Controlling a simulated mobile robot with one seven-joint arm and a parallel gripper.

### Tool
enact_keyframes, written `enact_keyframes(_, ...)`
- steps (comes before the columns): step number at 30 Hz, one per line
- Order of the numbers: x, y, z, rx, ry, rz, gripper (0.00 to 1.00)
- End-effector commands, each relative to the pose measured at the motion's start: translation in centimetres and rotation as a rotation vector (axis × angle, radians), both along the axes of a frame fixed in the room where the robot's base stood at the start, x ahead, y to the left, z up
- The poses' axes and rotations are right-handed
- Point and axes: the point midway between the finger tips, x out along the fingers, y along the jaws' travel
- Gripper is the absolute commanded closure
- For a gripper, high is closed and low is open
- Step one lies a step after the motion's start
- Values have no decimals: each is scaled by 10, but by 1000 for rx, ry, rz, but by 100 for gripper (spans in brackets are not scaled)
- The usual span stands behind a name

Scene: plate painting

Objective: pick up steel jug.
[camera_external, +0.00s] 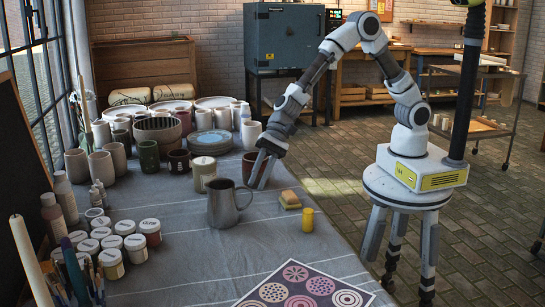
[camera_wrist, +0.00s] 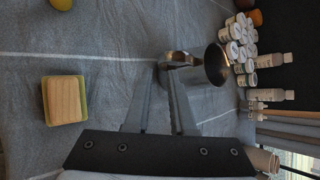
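The steel jug (camera_external: 224,207) stands upright on the grey cloth of the table, its handle on the right side. In the wrist view the jug (camera_wrist: 215,68) is right of centre, with its dark open mouth and its handle (camera_wrist: 177,58) pointing left. My gripper (camera_external: 258,182) reaches down from the right, just right of and behind the handle. In the wrist view my gripper's fingertips (camera_wrist: 160,68) are near the handle's left end. A gap shows between the fingers, with nothing held. Contact with the handle cannot be told.
A lidded jar (camera_external: 203,174) and a reddish cup (camera_external: 247,160) are close behind. Several paint jars (camera_external: 111,264) stand left. A patterned sheet (camera_external: 305,287) lies in front.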

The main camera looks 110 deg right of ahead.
Motion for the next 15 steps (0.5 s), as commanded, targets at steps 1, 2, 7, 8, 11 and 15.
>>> enact_keyframes(1, 2, 3, -4, 0, 2, 2, 77)
enact_keyframes(2, 3, 5, -7, 0, 1, 2, 77)
enact_keyframes(7, 18, 19, -27, -1, 3, 2, 77)
enact_keyframes(8, 20, 21, -29, 0, 2, 2, 77)
enact_keyframes(11, 26, 27, -36, 0, 2, 2, 77)
enact_keyframes(15, 29, 30, -39, 0, 1, 1, 77)
